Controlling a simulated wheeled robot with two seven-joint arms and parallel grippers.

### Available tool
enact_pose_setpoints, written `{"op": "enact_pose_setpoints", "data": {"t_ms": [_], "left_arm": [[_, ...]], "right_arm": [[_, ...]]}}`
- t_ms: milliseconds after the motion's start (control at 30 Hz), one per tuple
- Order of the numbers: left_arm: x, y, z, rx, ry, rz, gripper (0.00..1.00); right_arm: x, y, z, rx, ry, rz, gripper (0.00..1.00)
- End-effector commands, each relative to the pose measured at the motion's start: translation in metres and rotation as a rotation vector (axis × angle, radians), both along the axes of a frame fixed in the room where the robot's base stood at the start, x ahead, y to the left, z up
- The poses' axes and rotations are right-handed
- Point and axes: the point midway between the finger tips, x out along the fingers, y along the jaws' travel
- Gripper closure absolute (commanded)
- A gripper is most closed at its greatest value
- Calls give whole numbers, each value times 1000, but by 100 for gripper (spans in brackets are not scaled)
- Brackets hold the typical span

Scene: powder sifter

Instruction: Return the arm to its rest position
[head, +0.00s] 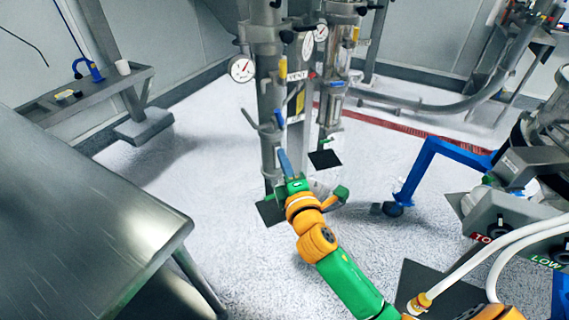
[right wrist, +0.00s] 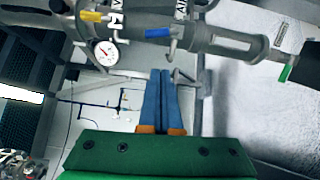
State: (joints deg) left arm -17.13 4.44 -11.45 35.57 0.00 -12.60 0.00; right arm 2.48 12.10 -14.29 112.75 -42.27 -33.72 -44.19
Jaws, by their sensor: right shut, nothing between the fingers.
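My right arm, green and orange, reaches up from the lower right of the head view. Its gripper (head: 284,162) has blue fingers pointing up and away, just in front of the vertical steel pipes (head: 270,100) of the machine. In the right wrist view the two blue fingers (right wrist: 165,75) lie side by side, shut, with nothing held between them. The pipes with a dial gauge (right wrist: 104,52) and a blue-handled valve (right wrist: 160,33) cross the top of that view beyond the fingertips. Whether the fingers touch the pipes cannot be told. My left gripper is out of view.
A steel table (head: 80,200) fills the left. A shelf (head: 90,92) with a blue item and a white cup stands at the back left. A blue wheeled frame (head: 425,160) and a control box (head: 510,215) with white hoses are at right. The floor between is open.

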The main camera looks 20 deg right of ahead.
Motion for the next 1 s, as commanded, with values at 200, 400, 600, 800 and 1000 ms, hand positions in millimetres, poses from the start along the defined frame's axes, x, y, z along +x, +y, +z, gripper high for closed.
{"op": "enact_pose_setpoints", "data": {"t_ms": [200, 400, 600, 800, 1000], "left_arm": [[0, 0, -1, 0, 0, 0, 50], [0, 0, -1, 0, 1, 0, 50], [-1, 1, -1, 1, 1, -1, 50], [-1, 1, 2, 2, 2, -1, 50], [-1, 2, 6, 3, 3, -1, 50]], "right_arm": [[-12, 1, 0, 0, 0, -1, 100], [-12, 1, 0, 0, 0, -1, 100], [-12, 1, -2, 3, 4, 0, 100], [-21, 4, -123, 219, 278, 6, 100], [-122, 6, -312, 665, 717, -174, 100]]}}
